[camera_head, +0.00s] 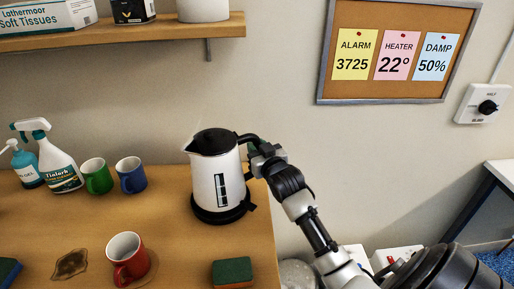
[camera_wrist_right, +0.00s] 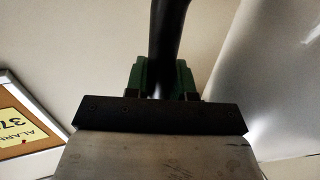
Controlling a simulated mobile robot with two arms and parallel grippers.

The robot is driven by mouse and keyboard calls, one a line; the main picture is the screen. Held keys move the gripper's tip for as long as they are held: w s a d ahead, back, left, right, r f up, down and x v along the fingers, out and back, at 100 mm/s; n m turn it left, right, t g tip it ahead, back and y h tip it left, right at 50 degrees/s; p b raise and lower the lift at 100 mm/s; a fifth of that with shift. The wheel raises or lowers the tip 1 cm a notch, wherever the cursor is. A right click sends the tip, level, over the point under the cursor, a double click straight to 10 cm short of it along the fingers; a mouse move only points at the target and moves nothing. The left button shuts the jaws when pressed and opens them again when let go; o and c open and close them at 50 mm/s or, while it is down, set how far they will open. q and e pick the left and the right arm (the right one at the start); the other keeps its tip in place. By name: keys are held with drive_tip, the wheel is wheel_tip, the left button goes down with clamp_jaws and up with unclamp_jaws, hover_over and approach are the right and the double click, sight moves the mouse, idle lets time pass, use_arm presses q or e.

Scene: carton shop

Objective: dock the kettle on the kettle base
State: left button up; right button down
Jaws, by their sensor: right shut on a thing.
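The kettle (camera_head: 214,178), white with a black lid and a dark level window, stands near the right edge of the wooden counter, spout to the left. The black kettle base (camera_head: 224,215) shows under it as a dark disc. The kettle is over the base and looks nearly upright; I cannot tell whether it is fully seated. My right gripper (camera_head: 257,151) is shut on the kettle's black handle, at the kettle's right side. In the right wrist view the handle (camera_wrist_right: 168,35) runs down between the green finger pads (camera_wrist_right: 163,78). My left gripper is not in view.
On the counter (camera_head: 185,250) are a red mug (camera_head: 126,258), a green mug (camera_head: 97,177), a blue mug (camera_head: 131,175), a spray bottle (camera_head: 59,170), a green-topped sponge (camera_head: 232,271) and a brown stain (camera_head: 71,264). A shelf (camera_head: 130,37) hangs above. The counter ends just right of the kettle.

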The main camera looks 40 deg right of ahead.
drive_tip(key=shift+r, duration=0.2)
drive_tip(key=shift+f, duration=0.65)
idle(0.5)
drive_tip(key=c, duration=1.2)
unclamp_jaws()
drive_tip(key=shift+c, duration=0.2)
drive_tip(key=shift+s+f, duration=0.1)
drive_tip(key=shift+f, duration=0.15)
drive_tip(key=p+v, duration=0.4)
drive_tip(key=v, duration=0.7)
